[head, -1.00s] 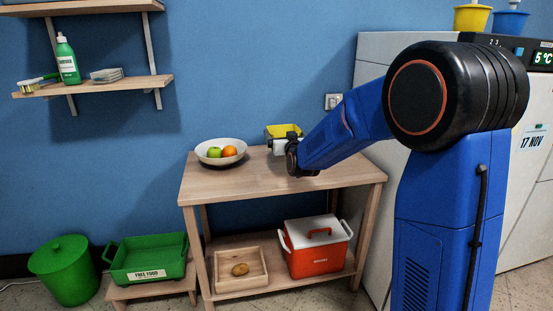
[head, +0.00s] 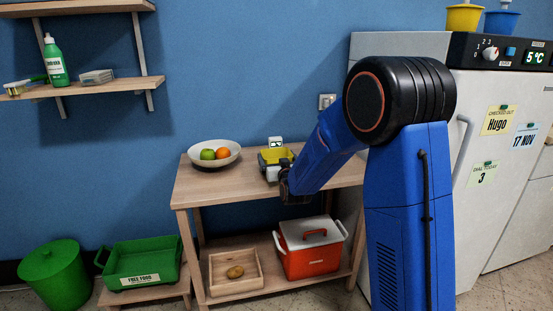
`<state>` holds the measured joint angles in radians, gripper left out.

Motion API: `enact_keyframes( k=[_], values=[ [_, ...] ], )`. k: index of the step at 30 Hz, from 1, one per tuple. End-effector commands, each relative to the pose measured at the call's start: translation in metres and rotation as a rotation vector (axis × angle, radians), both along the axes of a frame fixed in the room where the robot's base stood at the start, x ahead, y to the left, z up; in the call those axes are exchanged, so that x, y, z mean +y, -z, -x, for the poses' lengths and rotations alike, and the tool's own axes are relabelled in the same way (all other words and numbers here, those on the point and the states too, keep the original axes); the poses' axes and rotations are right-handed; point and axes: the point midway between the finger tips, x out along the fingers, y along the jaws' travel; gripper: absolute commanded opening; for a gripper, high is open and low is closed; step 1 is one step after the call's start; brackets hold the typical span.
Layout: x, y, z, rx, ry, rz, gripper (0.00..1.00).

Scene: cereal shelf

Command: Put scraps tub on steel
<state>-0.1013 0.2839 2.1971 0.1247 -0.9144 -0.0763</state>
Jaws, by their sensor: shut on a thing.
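My gripper (head: 284,177) reaches over the back of the wooden table and is shut on a small yellow tub (head: 277,155). I take this to be the scraps tub, but no writing on it can be read. The gripper and wrist cover the tub's lower front, so I cannot tell whether it touches the tabletop. A small white piece with a dark mark (head: 275,142) shows just behind the tub. No surface is marked as steel; the fridge (head: 400,46) has a plain grey upper side.
A white bowl (head: 229,160) with fruit stands left of the tub on the table (head: 225,192). Below are a wooden tray (head: 236,288) and a red cooler (head: 312,258). The tall fridge stands right of my arm. Yellow (head: 464,18) and blue (head: 507,22) containers sit on top of it.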

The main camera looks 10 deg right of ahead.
Motion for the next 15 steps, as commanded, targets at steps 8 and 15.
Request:
enact_keyframes(
  k=[8, 15],
  values=[
    [0.0, 0.0008, 0.0, -0.001, 0.0, 0.0, 0.69],
    [0.0, 0.0027, 0.0, -0.001, 0.0, -0.001, 1.0]
  ],
)
